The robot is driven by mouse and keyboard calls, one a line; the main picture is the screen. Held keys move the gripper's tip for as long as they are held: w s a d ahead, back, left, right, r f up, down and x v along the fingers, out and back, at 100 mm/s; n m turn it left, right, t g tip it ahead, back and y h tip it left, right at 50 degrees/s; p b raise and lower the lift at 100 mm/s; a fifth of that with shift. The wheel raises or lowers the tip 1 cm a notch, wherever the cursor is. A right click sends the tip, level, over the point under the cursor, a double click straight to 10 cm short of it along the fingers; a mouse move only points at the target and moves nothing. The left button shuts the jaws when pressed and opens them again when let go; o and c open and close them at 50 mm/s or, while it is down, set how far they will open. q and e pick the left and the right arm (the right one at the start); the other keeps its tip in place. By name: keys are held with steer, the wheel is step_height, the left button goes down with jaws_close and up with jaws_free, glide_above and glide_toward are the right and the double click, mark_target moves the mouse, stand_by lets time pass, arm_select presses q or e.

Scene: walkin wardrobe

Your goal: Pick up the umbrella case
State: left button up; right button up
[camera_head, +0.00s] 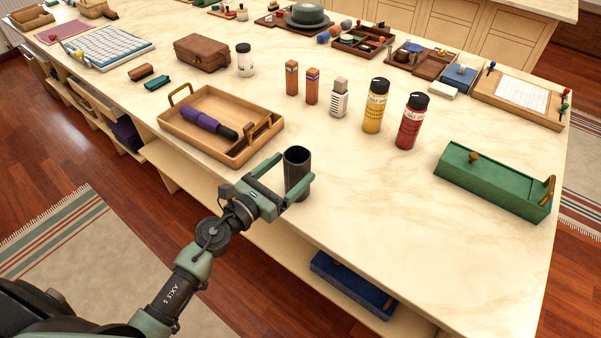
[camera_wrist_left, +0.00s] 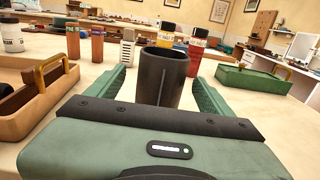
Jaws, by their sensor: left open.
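A dark, open-topped cylinder (camera_head: 297,172), which looks like the umbrella case, stands upright on the pale countertop near its front edge. My left gripper (camera_head: 295,167) is open, with one green finger on each side of the cylinder. In the left wrist view the cylinder (camera_wrist_left: 162,80) stands between the two fingers (camera_wrist_left: 158,76), with its open rim above them. A gap shows at both sides, and its base is hidden behind the gripper body. A purple folded umbrella (camera_head: 205,122) with a black handle lies in a wooden tray. My right gripper is not in view.
The wooden tray (camera_head: 178,124) stands just left of the cylinder. A green box (camera_head: 490,183) stands at the right. The counter right of the cylinder is clear.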

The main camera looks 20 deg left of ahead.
mark_target(304, 159)
arm_select(q)
steer(key=x, duration=0.6)
steer(key=shift+f, duration=0.15)
steer(key=shift+s+p, duration=0.1)
steer(key=shift+p, duration=0.2)
steer(key=c, duration=1.5)
